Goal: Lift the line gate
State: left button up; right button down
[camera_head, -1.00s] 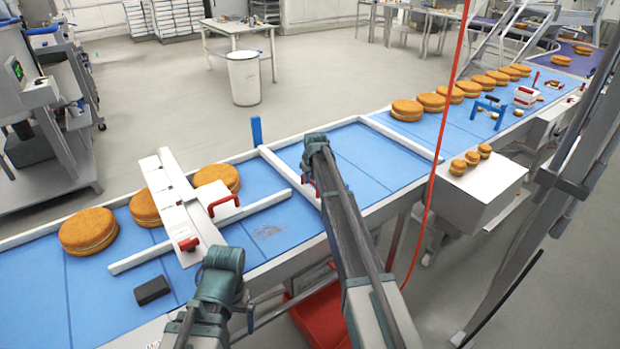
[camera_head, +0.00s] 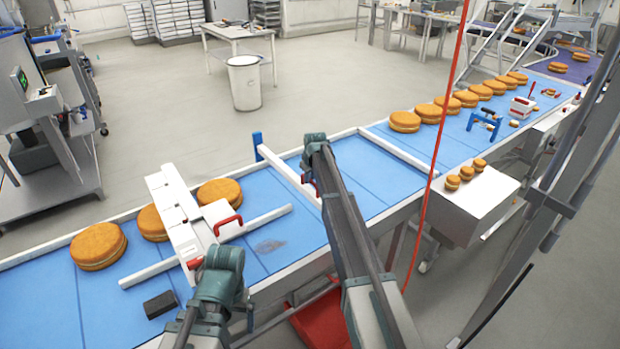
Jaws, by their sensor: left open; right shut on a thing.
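The line gate, a white bar (camera_head: 284,169), lies across the blue belt beside a blue post (camera_head: 257,141). It looks slightly above the belt; the height of its near end is hard to judge. My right gripper (camera_head: 311,178) is at the red handle near the gate's near end and shut on it, with the fingers largely hidden by my arm. My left gripper (camera_head: 212,290) is open and empty at the belt's front edge, below a white guard (camera_head: 178,215) with red handles. Its fingertips are mostly hidden.
Round filled cakes (camera_head: 98,246) stand on the belt at left, and several more (camera_head: 404,121) at right. A black block (camera_head: 160,304) lies near the front edge. A white box (camera_head: 483,200) holds three small cakes. A red cable (camera_head: 433,160) hangs right of my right arm.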

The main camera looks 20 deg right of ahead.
notch_tip(320, 180, up, 3)
jog(key=shift+r+p, duration=0.1)
jog(key=shift+p, duration=0.8)
pick_arm(q)
notch_tip(320, 180, up, 3)
jog(key=shift+s, duration=0.1)
pick_arm(e)
jog(key=c, duration=0.8)
grip_release()
pick_arm(q)
notch_tip(320, 180, up, 12)
jog(key=p, duration=1.2)
jog(key=shift+r, duration=0.2)
pick_arm(e)
jog(key=v, duration=1.3)
jog(key=shift+s+r, duration=0.15)
jog(key=shift+r, duration=0.1)
